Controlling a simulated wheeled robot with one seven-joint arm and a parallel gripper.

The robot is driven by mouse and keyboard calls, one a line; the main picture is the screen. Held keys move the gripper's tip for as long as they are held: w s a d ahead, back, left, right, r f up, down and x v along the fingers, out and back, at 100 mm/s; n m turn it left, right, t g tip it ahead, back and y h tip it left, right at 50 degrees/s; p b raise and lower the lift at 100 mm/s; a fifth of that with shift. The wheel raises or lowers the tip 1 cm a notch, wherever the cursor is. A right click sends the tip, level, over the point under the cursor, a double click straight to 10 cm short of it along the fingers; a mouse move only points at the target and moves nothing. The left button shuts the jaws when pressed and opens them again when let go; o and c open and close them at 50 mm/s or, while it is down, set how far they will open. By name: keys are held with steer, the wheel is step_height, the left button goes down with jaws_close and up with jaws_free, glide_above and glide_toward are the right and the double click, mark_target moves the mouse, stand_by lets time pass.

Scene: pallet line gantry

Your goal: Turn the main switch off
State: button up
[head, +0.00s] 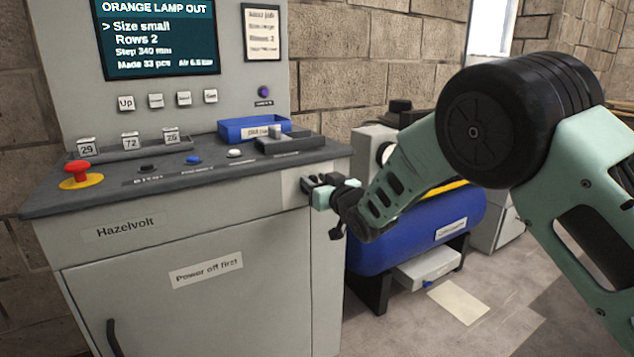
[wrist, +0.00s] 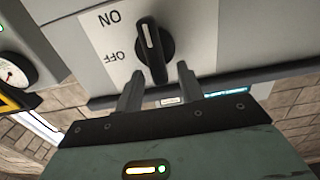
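The main switch (wrist: 152,48) is a black rotary knob on a pale plate marked ON and OFF, upside down in the wrist view. Its white mark points up in that picture, towards the ON side rather than straight at OFF. My gripper (wrist: 159,78) is open, with one finger on each side of the knob's lower end; I cannot tell whether either touches it. In the head view my gripper (head: 314,184) is at the right end of the grey cabinet's front, just below the worktop, and hides the knob.
The grey cabinet (head: 150,285) carries a screen (head: 160,38) reading "ORANGE LAMP OUT", a red emergency button (head: 78,170), a blue tray (head: 254,128) and a "Power off first" label (head: 206,270). A blue tank (head: 415,238) stands close to the right, below my arm. Open floor lies at lower right.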

jaws_close()
steer(key=n+b, duration=0.3)
steer(key=n, duration=0.1)
steer(key=s+a+f+n+b, duration=0.1)
steer(key=n+b, duration=0.3)
steer(key=n, duration=0.1)
steer(key=a+f+n+b, duration=0.1)
steer(key=n+b, duration=0.3)
steer(key=n, duration=0.1)
steer(key=shift+s+a+f, duration=0.1)
steer(key=shift+s+a, duration=0.05)
steer(key=shift+s, duration=0.15)
steer(key=shift+f+n+b, duration=0.15)
steer(key=shift+n+b, duration=0.45)
steer(key=shift+n, duration=0.4)
steer(key=shift+f+n+b, duration=0.15)
steer(key=shift+n+b, duration=0.4)
steer(key=shift+n, duration=0.45)
